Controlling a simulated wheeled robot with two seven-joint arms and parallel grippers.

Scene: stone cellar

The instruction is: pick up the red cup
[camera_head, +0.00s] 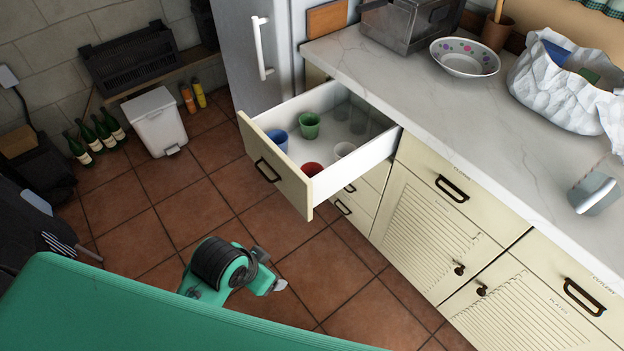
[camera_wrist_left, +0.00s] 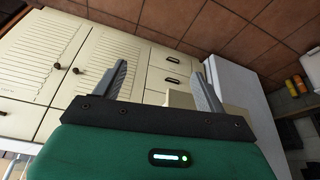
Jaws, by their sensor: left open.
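The red cup (camera_head: 312,169) sits in the open drawer (camera_head: 342,178), close to its front panel, which partly hides it. My left gripper (camera_head: 278,285) is over the tiled floor, in front of and below the drawer in the picture, well apart from the red cup. In the left wrist view its two fingers (camera_wrist_left: 160,85) are spread with nothing between them. The red cup does not show in that view.
Clear glasses (camera_head: 358,119) stand at the drawer's back. The marble counter (camera_head: 430,95) lies above, with a spotted bowl (camera_head: 465,58) and a crumpled white bag (camera_head: 560,90). A white bin (camera_head: 155,122) and several bottles (camera_head: 97,135) stand at left. Floor before the drawer is clear.

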